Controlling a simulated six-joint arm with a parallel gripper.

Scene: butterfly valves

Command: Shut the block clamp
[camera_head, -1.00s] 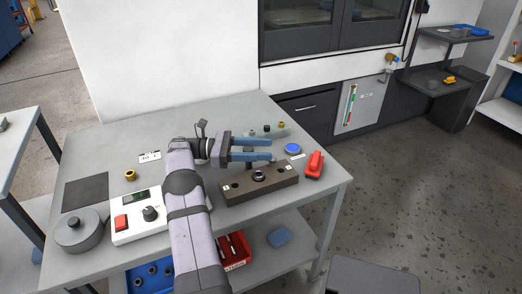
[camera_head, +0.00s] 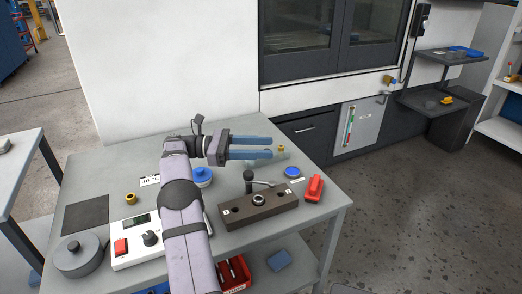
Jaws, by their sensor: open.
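The dark brown block (camera_head: 238,213) lies on the grey table, with numbered labels and round holes in its top and a metal ring in its middle hole. A black knob on a short stem (camera_head: 248,175) stands upright at its back edge, and a grey lever (camera_head: 263,183) runs right from near it. I cannot tell how these join the clamp. My gripper (camera_head: 271,147) is open and empty, its two blue fingers pointing right, above and behind the block and apart from it.
A blue-topped round part (camera_head: 202,175) stands beside my arm. A red part (camera_head: 314,188) and a blue disc (camera_head: 292,171) lie right of the block. A white control box (camera_head: 136,238) and a grey round part (camera_head: 79,257) are at left. The table's right edge is close.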

